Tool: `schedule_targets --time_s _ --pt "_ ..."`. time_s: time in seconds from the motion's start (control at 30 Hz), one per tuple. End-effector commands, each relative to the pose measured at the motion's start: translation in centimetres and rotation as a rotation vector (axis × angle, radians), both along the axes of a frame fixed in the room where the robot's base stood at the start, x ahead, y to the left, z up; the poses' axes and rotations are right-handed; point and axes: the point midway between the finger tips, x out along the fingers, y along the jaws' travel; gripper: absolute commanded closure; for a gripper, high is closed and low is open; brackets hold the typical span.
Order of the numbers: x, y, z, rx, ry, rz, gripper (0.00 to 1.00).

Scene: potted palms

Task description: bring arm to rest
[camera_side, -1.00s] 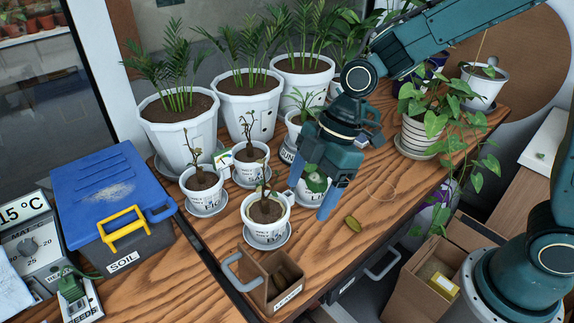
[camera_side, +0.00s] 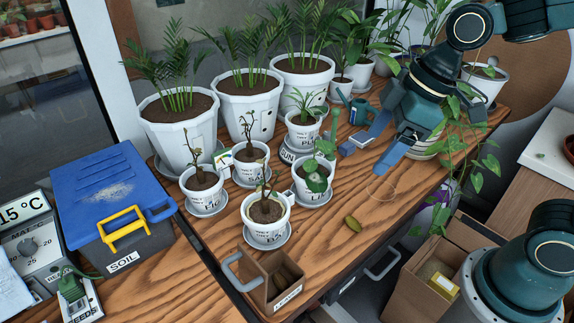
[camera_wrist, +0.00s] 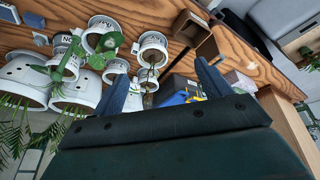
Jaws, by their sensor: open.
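My gripper (camera_side: 372,150) is open and empty, held above the right part of the wooden table (camera_side: 340,250), to the right of the small white pots. Its two blue fingers point down and left, apart from each other. In the wrist view the fingers of my gripper (camera_wrist: 165,85) stand wide apart, with small pots and the table beyond them. My arm comes in from the top right and partly hides a white pot with a trailing plant behind it.
Large palm pots (camera_side: 248,105) line the back. Several small labelled pots (camera_side: 265,215) stand mid-table. A blue-lidded soil bin (camera_side: 110,185) is at left.

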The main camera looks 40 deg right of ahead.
Motion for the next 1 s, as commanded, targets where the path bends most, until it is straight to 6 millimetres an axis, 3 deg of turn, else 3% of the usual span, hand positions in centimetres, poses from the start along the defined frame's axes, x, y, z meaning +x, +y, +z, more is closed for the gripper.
schedule_targets --time_s 0.3,0.6,1.0 --pt "-4.7 -4.2 2.5 0.030 -0.048 -0.351 0.23" --pt "-8.8 -6.9 3.3 0.085 -0.089 -0.638 0.23" --pt "-10.0 -7.7 3.3 0.105 -0.098 -0.728 0.23"
